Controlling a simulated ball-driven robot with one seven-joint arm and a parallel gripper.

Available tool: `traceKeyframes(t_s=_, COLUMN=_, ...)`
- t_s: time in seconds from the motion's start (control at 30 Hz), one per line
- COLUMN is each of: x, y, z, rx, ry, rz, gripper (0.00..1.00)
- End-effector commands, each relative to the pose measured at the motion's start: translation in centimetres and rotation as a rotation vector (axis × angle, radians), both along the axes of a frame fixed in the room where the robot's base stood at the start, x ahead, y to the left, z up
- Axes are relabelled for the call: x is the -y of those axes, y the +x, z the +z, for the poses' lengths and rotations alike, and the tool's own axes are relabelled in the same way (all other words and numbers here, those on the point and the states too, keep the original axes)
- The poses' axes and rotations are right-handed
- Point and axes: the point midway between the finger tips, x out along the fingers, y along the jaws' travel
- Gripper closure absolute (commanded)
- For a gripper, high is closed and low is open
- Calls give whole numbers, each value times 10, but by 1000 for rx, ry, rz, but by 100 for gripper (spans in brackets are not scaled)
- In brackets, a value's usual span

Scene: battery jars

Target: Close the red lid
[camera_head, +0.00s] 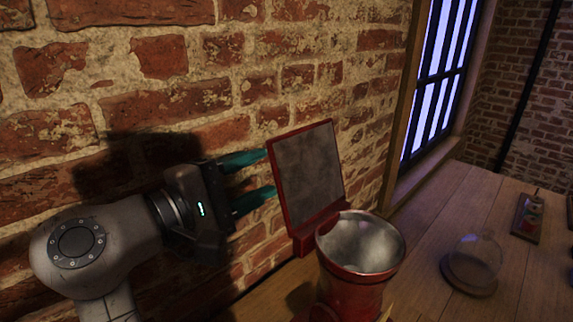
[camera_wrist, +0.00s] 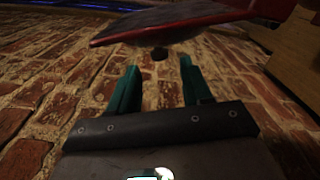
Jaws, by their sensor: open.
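A red jar (camera_head: 345,290) with a pale metallic inside stands on the wooden table. Its red-rimmed lid (camera_head: 309,175) is raised nearly upright on the jar's left edge, its grey inner face toward the camera. My gripper (camera_head: 272,172) is open, its teal fingers pointing at the lid from the left, on the wall side. The fingertips are at or just behind the lid's left edge; contact cannot be told. Nothing is between the fingers.
A brick wall (camera_head: 200,100) stands close behind my gripper and the lid. A barred window (camera_head: 440,75) is beyond. Table between jar and dome is clear.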

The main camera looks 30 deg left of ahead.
Motion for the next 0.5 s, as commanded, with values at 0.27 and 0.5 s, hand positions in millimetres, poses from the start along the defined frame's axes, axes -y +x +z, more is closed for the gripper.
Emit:
traceKeyframes(t_s=0.27, x=16, y=44, z=-1, rx=1, ry=2, rz=-2, gripper=51)
traceKeyframes(t_s=0.5, x=21, y=61, z=0, rx=0, ry=0, rz=-1, gripper=51)
